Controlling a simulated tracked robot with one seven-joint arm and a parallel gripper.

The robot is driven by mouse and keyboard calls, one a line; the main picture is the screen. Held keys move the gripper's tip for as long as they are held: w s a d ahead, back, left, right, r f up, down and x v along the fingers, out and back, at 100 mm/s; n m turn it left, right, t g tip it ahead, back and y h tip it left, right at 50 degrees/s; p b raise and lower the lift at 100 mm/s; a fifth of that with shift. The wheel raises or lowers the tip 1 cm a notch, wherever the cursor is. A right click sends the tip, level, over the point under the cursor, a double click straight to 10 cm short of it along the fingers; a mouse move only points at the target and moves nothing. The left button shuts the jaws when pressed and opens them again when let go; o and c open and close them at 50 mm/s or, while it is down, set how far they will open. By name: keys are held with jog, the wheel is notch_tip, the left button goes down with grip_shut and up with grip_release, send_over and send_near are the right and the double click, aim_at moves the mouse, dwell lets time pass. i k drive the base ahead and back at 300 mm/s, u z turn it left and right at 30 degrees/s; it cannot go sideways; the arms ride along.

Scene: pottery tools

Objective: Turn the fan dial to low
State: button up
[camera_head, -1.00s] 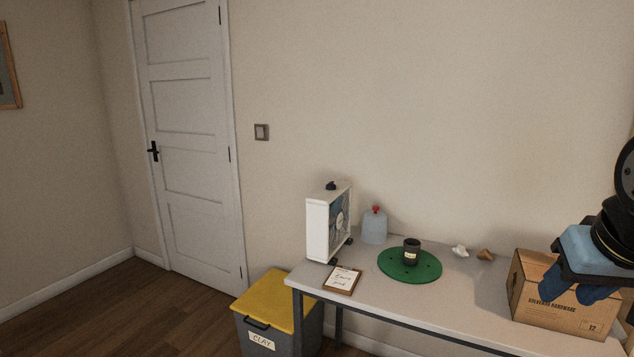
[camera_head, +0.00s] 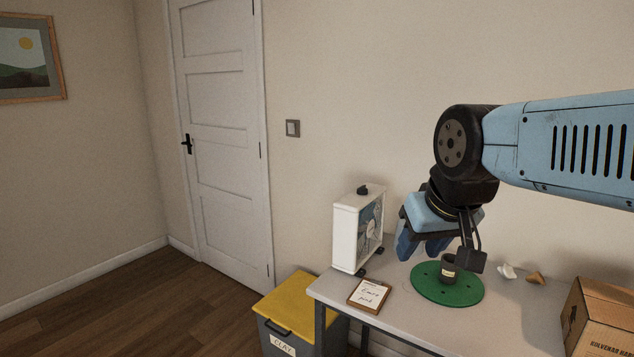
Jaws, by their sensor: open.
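The white box fan (camera_head: 345,237) stands upright at the left end of the table, its grille facing right. Its dark dial (camera_head: 363,190) sits on the top face; its setting is too small to read.
A clipboard (camera_head: 369,294) lies in front of the fan. A cardboard box (camera_head: 603,318) is at right. A yellow-lidded clay bin (camera_head: 299,301) stands left of the table (camera_head: 405,318).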

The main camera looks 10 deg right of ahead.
aim_at(362, 190)
jog(key=u, duration=0.1)
jog(key=i, duration=0.9)
jog(key=z, duration=0.35)
